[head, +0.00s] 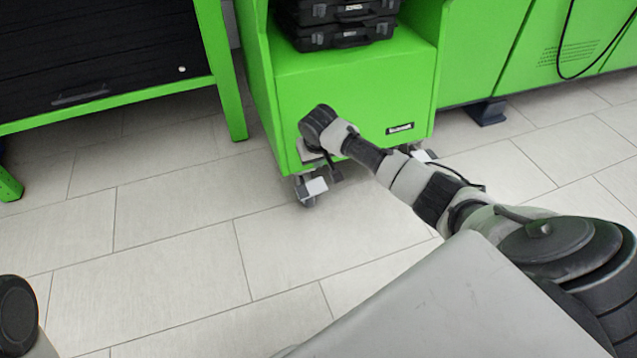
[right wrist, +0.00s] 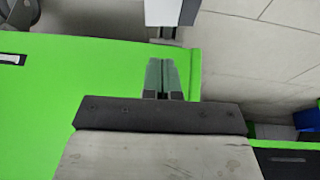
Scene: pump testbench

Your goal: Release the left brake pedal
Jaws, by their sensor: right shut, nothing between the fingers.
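The green cart (head: 355,95) stands on casters. Its left caster (head: 308,194) carries a light grey brake pedal (head: 316,187), which sticks out from under the cart's front left corner. My right gripper (head: 335,174) is just above and right of this pedal, pointing down in front of the cart's lower edge. In the right wrist view, the fingers (right wrist: 162,75) are shut and empty; the white pedal (right wrist: 172,12) shows beyond their tips, with a gap in the picture. I cannot tell the pedal's exact tilt. My left gripper is out of view.
Black cases (head: 345,34) sit on the cart's shelf. The right caster (head: 424,155) is partly hidden behind my right arm. A green-framed black drawer cabinet (head: 100,60) stands left, its leg near the cart. The tiled floor (head: 180,250) in front is clear.

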